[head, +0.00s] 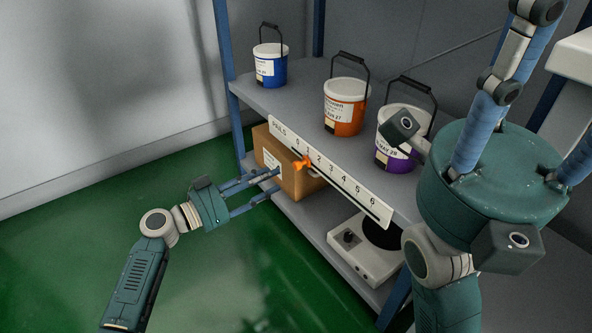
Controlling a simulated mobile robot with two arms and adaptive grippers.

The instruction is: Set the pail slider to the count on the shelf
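The pail slider is a white strip (338,178) on the shelf's front edge, marked PAILS and numbered up to 6. Its orange pointer (303,163) sits near the low end, around the 1; the exact mark is hard to tell. On the top shelf stand a blue pail (270,67), an orange pail (345,107) and a purple pail (398,150), which is partly hidden by my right arm. My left gripper (272,183) is open, fingers apart, in front of the cardboard box, below and left of the pointer. My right gripper is close to the camera, its fingertips cut off.
A cardboard box (298,182) and a white device with a dark round plate (352,250) stand on the lower shelf. Blue posts (226,75) frame the shelf (290,98). The green floor (60,245) at left is clear.

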